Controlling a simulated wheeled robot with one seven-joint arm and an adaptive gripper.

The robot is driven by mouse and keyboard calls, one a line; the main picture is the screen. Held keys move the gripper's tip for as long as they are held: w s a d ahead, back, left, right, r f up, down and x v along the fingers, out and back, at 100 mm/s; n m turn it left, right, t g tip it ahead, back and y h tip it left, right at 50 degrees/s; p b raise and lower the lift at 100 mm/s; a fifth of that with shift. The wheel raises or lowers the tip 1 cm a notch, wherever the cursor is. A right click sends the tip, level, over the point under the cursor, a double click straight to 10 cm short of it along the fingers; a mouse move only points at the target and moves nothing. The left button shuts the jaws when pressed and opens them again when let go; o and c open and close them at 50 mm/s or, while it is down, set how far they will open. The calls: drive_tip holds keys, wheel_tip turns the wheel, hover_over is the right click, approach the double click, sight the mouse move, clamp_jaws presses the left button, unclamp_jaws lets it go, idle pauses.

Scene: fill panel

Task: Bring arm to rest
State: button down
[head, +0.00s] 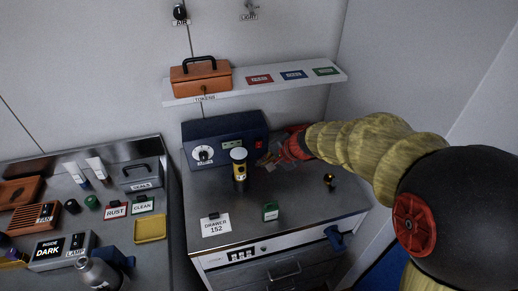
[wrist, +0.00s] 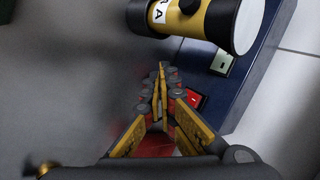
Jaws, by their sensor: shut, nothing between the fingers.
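My arm (head: 375,150), in a yellowish sleeve with a black, red-centred joint, reaches in from the right in the head view. My gripper (head: 268,160) is above the grey counter, in front of the right part of the blue panel box (head: 205,130). In the wrist view my gripper (wrist: 161,75) has its fingers together, with nothing between them. A yellow and black cylinder with a pale top (head: 240,172) stands upright left of the gripper. It also shows at the top of the wrist view (wrist: 188,20), apart from the fingertips.
A small green-labelled block (head: 270,212), a "DRAWER 152" card (head: 215,226) and a small dark and brass piece (head: 329,181) are on the counter. A shelf (head: 245,87) with an orange toolbox (head: 200,77) is above. A cluttered tray bench (head: 120,230) stands left.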

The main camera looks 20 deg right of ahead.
idle(0.4)
drive_tip(key=s+a+r+n+g, duration=0.1)
drive_tip(key=s+a+r+n, duration=0.3)
drive_tip(key=s+r+n, duration=0.55)
drive_tip(key=s+d+r+n+h, duration=0.1)
drive_tip(key=s+d, duration=0.1)
drive_tip(key=s, duration=0.7)
drive_tip(key=s+d+r+n+h, duration=0.1)
drive_tip(key=s+d+h, duration=0.1)
drive_tip(key=s, duration=0.7)
drive_tip(key=shift+s+d+r+h, duration=0.25)
drive_tip(key=shift+d+r+h, duration=0.05)
drive_tip(key=shift+d+r, duration=0.05)
